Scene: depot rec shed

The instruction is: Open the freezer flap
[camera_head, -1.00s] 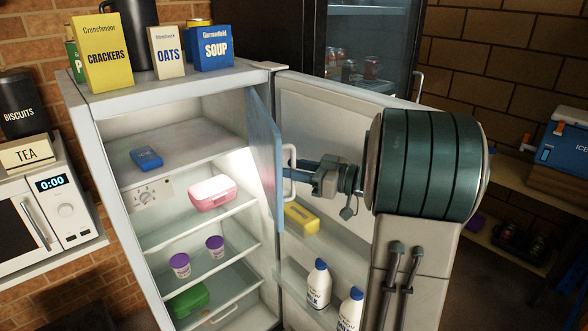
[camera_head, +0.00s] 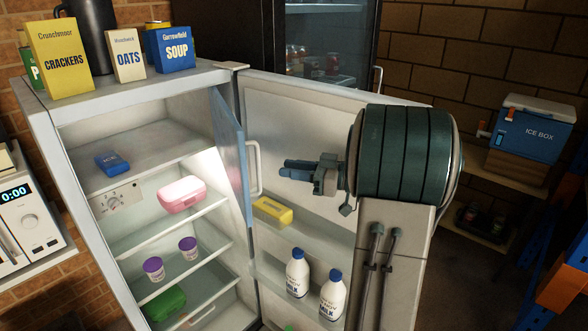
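The freezer flap (camera_head: 228,150) is a pale blue panel at the top compartment of the fridge. It stands swung open, seen nearly edge-on, with a white bar handle (camera_head: 257,168) on its right side. The freezer compartment (camera_head: 160,145) is exposed, with a blue ice pack (camera_head: 112,163) on its floor. My gripper (camera_head: 282,169) is just right of the handle, apart from it and empty. Its two blue fingers point left with a small gap between them.
The fridge door (camera_head: 310,120) stands wide open behind my arm, with a yellow box (camera_head: 272,210) and milk bottles (camera_head: 298,273) on its shelves. Boxes including crackers (camera_head: 62,60) stand on the fridge top (camera_head: 130,90). A microwave (camera_head: 30,220) is at left.

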